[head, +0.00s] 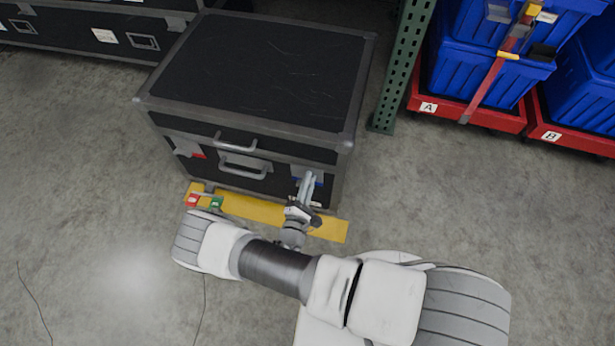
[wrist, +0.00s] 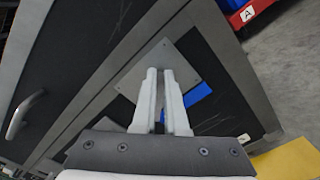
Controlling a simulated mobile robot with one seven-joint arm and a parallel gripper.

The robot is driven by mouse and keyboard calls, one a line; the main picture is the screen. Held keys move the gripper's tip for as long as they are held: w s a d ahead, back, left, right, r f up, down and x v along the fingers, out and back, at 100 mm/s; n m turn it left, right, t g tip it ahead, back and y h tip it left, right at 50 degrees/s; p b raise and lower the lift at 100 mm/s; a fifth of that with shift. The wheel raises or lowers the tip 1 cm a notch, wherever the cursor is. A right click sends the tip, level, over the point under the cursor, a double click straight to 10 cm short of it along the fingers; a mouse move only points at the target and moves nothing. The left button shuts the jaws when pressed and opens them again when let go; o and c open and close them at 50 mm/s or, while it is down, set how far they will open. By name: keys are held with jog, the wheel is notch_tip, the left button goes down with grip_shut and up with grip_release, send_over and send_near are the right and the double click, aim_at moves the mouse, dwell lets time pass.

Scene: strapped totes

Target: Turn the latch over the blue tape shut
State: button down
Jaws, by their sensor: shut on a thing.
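The black case (head: 262,72) with grey metal edges stands on the floor. A strip of blue tape (head: 318,183) shows on its front at the right, and also in the wrist view (wrist: 197,94). A grey metal latch plate (wrist: 162,62) sits above the tape. My gripper (head: 307,180) is at this right latch; in the wrist view its two fingers (wrist: 163,75) reach the plate and are closed on the latch's small turning part, which they mostly hide. A second latch (head: 186,146) with red tape (head: 197,155) is at the front left.
Yellow floor tape (head: 255,209) runs before the case, with small red and green blocks (head: 204,201) near its left end. A green rack post (head: 402,70) and blue totes (head: 480,75) on red dollies (head: 490,117) stand at right. Another dark case (head: 85,28) is behind left.

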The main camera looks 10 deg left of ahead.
jog(key=m, duration=0.1)
jog(key=m+p, duration=0.1)
jog(key=m, duration=0.1)
jog(key=m+p, duration=0.1)
jog(key=shift+s+d+f+m, duration=0.1)
jog(key=shift+d+f+m, duration=0.1)
jog(key=shift+f+m, duration=0.1)
jog(key=shift+f+m+p, duration=0.15)
jog(key=shift+m+p, duration=0.25)
jog(key=shift+m, duration=0.5)
jog(key=shift+f+m+p, duration=0.15)
jog(key=shift+m+p, duration=0.2)
jog(key=shift+m, duration=0.55)
jog(key=c, duration=1)
grip_release()
jog(key=shift+o, duration=0.2)
